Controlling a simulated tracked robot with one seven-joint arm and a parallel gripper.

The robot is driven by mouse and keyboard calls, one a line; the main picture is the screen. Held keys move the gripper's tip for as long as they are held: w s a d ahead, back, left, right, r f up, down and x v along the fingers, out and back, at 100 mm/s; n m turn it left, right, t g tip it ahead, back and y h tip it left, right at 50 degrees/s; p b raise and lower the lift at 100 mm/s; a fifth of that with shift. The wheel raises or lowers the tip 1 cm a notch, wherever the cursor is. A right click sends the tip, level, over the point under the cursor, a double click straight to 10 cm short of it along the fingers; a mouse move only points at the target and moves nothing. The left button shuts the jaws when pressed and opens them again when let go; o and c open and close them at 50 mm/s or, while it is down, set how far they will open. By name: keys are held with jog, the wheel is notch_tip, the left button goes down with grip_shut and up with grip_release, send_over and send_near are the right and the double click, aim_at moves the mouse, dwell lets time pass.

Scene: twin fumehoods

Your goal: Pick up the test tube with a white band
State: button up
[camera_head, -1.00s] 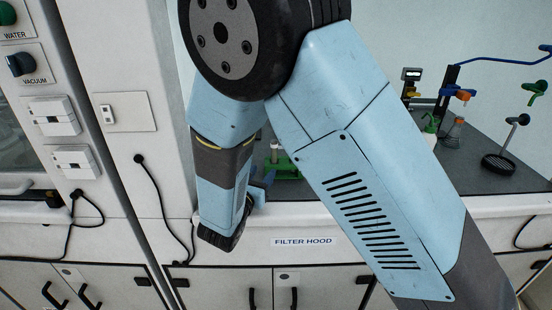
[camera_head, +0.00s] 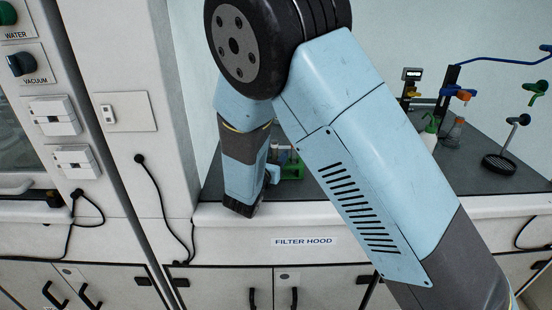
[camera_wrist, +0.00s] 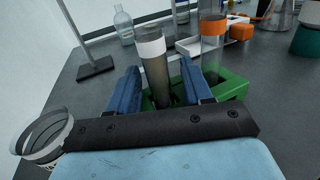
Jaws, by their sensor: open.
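The test tube with a white band (camera_wrist: 151,52) stands upright in the green rack (camera_wrist: 232,83) in the wrist view. My gripper (camera_wrist: 160,70) is open, its two blue fingers on either side of that tube, with visible gaps; I see no firm contact. The tube's lower end is partly hidden in the rack. A second tube with an orange band (camera_wrist: 213,28) stands in the rack to the right, beyond the right finger. In the head view the green rack (camera_head: 291,170) shows partly behind my arm, and the white-banded tube cannot be made out.
A clear glass bottle (camera_wrist: 124,28) and a stand base (camera_wrist: 96,68) are at the upper left. A glass beaker (camera_wrist: 42,138) is at lower left. A wash bottle (camera_head: 431,134) stands farther right.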

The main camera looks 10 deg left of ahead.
grip_shut()
dwell(0.4)
jog(key=shift+r, duration=0.15)
